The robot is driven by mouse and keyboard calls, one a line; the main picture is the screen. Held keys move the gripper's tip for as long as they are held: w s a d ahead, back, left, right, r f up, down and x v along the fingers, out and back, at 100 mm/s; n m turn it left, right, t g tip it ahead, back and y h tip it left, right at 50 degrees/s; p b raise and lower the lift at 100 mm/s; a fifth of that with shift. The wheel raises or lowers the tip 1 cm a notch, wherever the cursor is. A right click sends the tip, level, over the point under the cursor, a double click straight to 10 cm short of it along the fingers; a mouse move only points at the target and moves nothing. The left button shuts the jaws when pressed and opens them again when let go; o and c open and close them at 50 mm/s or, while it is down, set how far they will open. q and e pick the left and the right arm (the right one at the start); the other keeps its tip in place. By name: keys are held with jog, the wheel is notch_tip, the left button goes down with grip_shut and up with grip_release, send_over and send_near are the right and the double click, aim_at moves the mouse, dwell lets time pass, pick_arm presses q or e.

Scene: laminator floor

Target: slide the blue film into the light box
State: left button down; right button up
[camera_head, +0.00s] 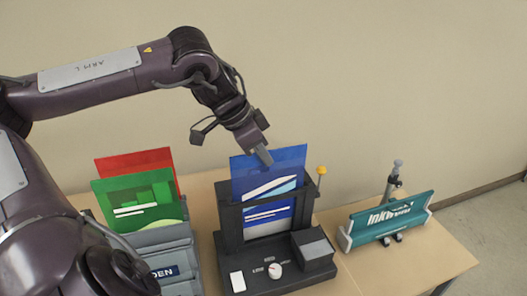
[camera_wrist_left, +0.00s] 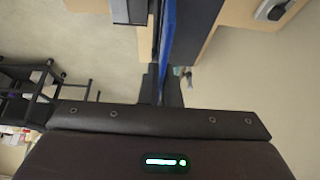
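The blue film (camera_head: 290,160) stands upright in the black light box (camera_head: 229,226) on the table. Its upper part sticks out above the frame, and its lower part with white print shows through the front opening. My left gripper (camera_head: 263,156) is at the film's top edge, shut on it. In the left wrist view the film (camera_wrist_left: 168,35) shows edge-on as a thin blue strip between the fingers of my left gripper (camera_wrist_left: 163,88). The film's bottom edge is hidden in the box. My right gripper is out of view.
A grey rack (camera_head: 165,240) left of the light box holds a green film (camera_head: 135,195) and a red film (camera_head: 150,158). A teal holder marked "Inkwell" (camera_head: 390,220) stands to the right. A yellow-topped post (camera_head: 321,171) rises beside the box. Bare table lies at front right.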

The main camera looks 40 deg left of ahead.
pick_arm(q)
notch_tip(320, 180, down, 6)
jog(key=b, duration=0.4)
jog(key=shift+r, duration=0.25)
jog(key=c, duration=1.6)
grip_release()
jog(key=shift+o, duration=0.2)
jog(key=shift+r, duration=0.1)
jog(key=b+v, duration=0.1)
jog(key=v, duration=0.6)
jog(key=shift+s+r, duration=0.15)
jog(key=shift+r, duration=0.15)
